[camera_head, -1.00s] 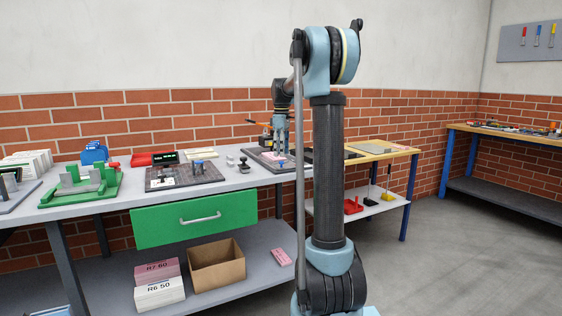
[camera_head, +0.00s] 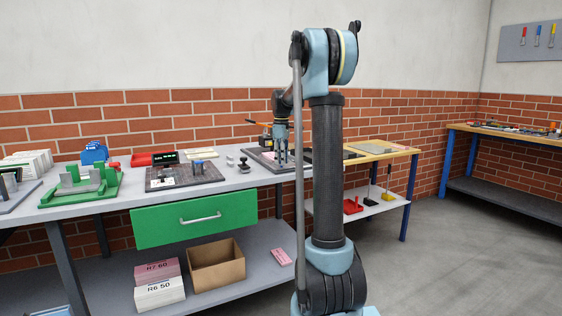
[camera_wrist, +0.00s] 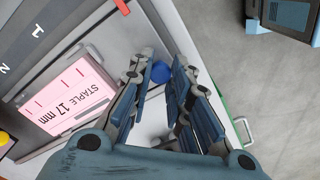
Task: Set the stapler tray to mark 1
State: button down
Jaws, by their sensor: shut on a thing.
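My gripper (camera_wrist: 168,76) is closed around a blue knob (camera_wrist: 162,73) beside the card, partly hidden by the fingers. In the head view my gripper (camera_head: 281,158) points down over the dark unit (camera_head: 258,155) at the bench's right end. Which mark the tray stands at cannot be told.
The grey bench (camera_head: 125,198) also holds a green fixture (camera_head: 80,192), a dark plate with parts (camera_head: 183,178) and small weights (camera_head: 243,164). A yellow knob (camera_wrist: 3,138) shows at the wrist view's left. A wooden table (camera_head: 385,150) stands to the right.

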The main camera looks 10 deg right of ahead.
aim_at(271, 158)
jog(key=w+a, duration=0.1)
jog(key=w, duration=0.2)
jog(key=w+a, duration=0.1)
jog(key=w, duration=0.2)
jog(key=w+a, duration=0.1)
jog(key=w, duration=0.3)
jog(key=shift+a, duration=0.15)
jog(key=c, duration=1.5)
grip_release()
jog(key=shift+o, duration=0.2)
notch_tip(271, 158, up, 12)
jog(key=shift+w, duration=0.1)
